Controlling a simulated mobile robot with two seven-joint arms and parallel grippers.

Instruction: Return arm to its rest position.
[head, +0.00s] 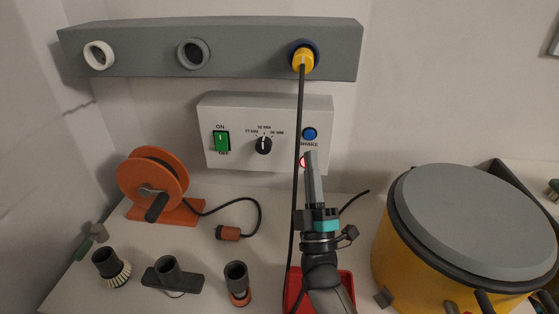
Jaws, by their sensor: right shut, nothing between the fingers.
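My right gripper (310,165) is in front of the white control box (284,104), with its fingers pointing up just below the blue shake button (309,134). It is shut and holds nothing. A red light (303,162) shows beside the fingertips, partly hidden by them. The box also has a green on/off switch (221,141) and a black dial (263,145). My right arm comes up from the bottom of the view. My left gripper is not in the view.
A yellow plug (303,60) sits in the grey rail's right port, its black cable hanging near my gripper. An orange cable reel (152,184) stands left. Several dark nozzles stand in front. A yellow drum (398,262) with grey lid is right. A red tray (292,283) lies under my arm.

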